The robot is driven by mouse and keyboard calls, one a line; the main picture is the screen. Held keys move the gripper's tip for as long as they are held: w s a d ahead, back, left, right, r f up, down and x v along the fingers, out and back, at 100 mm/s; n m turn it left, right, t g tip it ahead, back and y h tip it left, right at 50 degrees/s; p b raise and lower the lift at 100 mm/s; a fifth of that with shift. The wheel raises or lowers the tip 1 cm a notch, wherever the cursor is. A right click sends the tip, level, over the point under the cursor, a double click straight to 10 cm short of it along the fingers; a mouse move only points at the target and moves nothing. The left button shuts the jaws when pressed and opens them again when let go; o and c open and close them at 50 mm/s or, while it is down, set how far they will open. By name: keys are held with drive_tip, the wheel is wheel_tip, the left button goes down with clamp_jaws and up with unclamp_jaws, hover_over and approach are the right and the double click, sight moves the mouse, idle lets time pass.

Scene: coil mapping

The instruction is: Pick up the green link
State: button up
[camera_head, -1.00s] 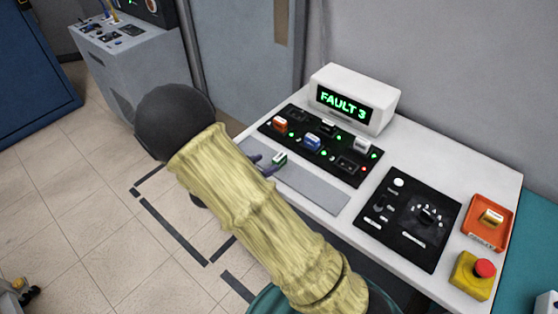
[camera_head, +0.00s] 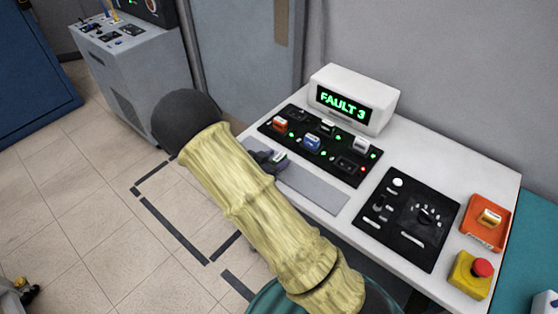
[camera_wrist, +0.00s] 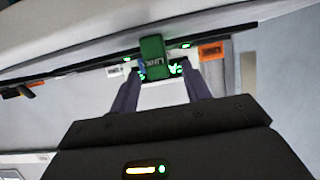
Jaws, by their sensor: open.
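The green link (camera_wrist: 152,56) shows in the wrist view as a small green block with "LINK" lettering, just beyond and between my fingertips. In the head view the green link (camera_head: 281,157) lies at the grey strip in front of the black panel, partly hidden by my gripper. My gripper (camera_head: 272,160) is open, with a finger on each side of the link. In the wrist view my gripper (camera_wrist: 158,80) shows two dark fingers spread apart. I cannot tell whether they touch the link.
The black panel (camera_head: 338,165) holds orange, blue and white blocks close behind the link. A white display (camera_head: 354,98) reads "FAULT 3". The grey strip (camera_head: 310,190) is bare to the right. A dial panel (camera_head: 408,220), orange tray (camera_head: 487,223) and red button (camera_head: 483,268) stand farther right.

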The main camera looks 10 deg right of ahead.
sight(275, 161)
idle(0.4)
drive_tip(key=shift+a, duration=0.1)
clamp_jaws()
drive_tip(key=shift+r, duration=0.15)
wheel_tip(275, 161, up, 10)
idle(0.4)
idle(0.7)
